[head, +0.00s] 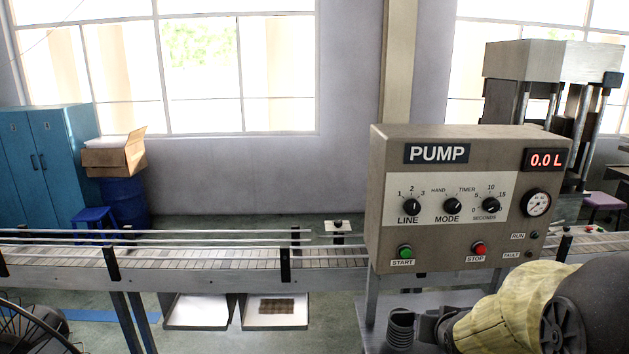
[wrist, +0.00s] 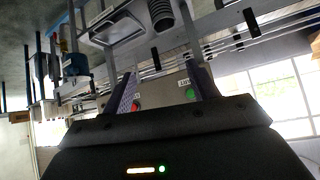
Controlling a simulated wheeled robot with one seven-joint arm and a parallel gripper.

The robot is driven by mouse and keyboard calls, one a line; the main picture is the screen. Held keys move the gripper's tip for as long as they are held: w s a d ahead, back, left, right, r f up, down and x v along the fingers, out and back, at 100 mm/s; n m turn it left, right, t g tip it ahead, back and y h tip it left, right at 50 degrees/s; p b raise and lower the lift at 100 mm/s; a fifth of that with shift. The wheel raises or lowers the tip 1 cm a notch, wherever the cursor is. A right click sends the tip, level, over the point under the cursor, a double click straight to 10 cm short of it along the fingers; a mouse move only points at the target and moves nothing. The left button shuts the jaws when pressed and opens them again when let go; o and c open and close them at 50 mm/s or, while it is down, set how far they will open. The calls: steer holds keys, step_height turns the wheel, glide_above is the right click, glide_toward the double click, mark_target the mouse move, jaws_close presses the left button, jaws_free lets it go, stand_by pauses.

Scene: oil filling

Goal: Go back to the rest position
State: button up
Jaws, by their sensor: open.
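My gripper (wrist: 160,72) shows in the wrist view with its two fingers apart and nothing between them. That view is turned upside down. Beyond the fingers is the pump panel's face, with the red stop button (wrist: 109,105) and the green start button (wrist: 190,92). In the head view the grey pump panel (head: 385,200) stands right of centre, and its display (head: 545,160) reads 0.0 L. The green start button (head: 405,251) and red stop button (head: 478,248) are uncovered. The fingertips cannot be made out in the head view.
A conveyor (head: 200,257) runs across behind the panel. A black ribbed piece (head: 400,328) stands below the panel, close to my arm. Blue lockers (head: 45,160), a blue drum (head: 127,200) and a blue stool (head: 93,216) are at the far left. A press-like machine (head: 550,62) stands behind right.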

steer(key=s+a+f+n+g, duration=0.1)
steer(key=s+a+f+g, duration=0.2)
steer(key=s+a, duration=0.2)
steer(key=s+a+f+n+g+y, duration=0.1)
steer(key=s+a+f+n+g, duration=0.1)
steer(key=s, duration=0.7)
steer(key=a+f+g, duration=0.1)
steer(key=a+f, duration=0.1)
steer(key=shift+a+g, duration=0.3)
steer(key=shift+a, duration=0.1)
stand_by(0.8)
